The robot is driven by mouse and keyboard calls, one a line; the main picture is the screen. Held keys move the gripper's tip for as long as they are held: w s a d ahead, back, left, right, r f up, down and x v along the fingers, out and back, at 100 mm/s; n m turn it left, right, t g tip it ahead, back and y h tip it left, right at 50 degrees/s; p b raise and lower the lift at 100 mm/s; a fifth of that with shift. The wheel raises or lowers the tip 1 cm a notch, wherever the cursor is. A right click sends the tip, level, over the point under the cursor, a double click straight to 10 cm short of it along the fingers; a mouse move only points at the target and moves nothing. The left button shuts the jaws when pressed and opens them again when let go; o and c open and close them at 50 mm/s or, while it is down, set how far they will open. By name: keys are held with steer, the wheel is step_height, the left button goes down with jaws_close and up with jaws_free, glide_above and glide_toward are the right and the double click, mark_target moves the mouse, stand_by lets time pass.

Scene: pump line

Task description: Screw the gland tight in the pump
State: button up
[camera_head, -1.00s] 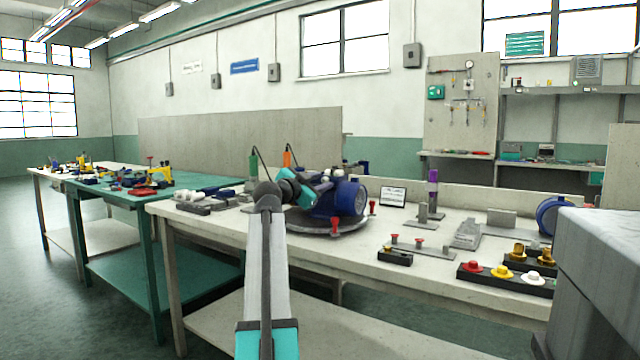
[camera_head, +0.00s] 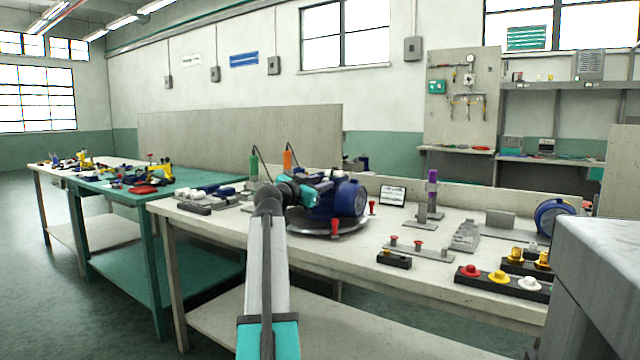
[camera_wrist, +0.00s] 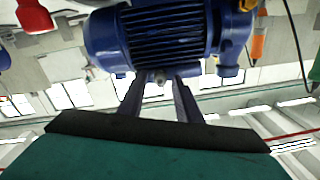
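The blue pump (camera_head: 345,198) sits on a round grey plate (camera_head: 325,229) on the pale bench. In the wrist view its ribbed blue body (camera_wrist: 160,35) fills the top middle, seen upside down. My gripper (camera_wrist: 160,80) points at the pump, its two grey fingers spread with a gap between them. A small grey-brown round part (camera_wrist: 159,77), perhaps the gland, shows between the fingertips at the pump's edge. I cannot tell whether the fingers touch it. In the head view my wrist hides the fingertips beside the pump.
Red knobs stand around the plate. An orange tool (camera_head: 287,160) and a green tool (camera_head: 254,166) hang behind the pump. A small screen (camera_head: 392,196), a purple-topped stand (camera_head: 432,190) and a black block with coloured caps (camera_head: 500,281) are to the right.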

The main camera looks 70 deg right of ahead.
steer(key=shift+r+n+p, duration=0.15)
steer(key=shift+n+p, duration=0.95)
steer(key=shift+p, duration=0.15)
steer(key=shift+n+p, duration=0.3)
steer(key=shift+n, duration=0.3)
steer(key=n+p, duration=0.2)
steer(key=shift+p, duration=0.4)
steer(key=shift+f+n, duration=0.2)
steer(key=shift+n, duration=0.5)
steer(key=shift+r+p, duration=0.1)
steer(key=shift+p, duration=0.3)
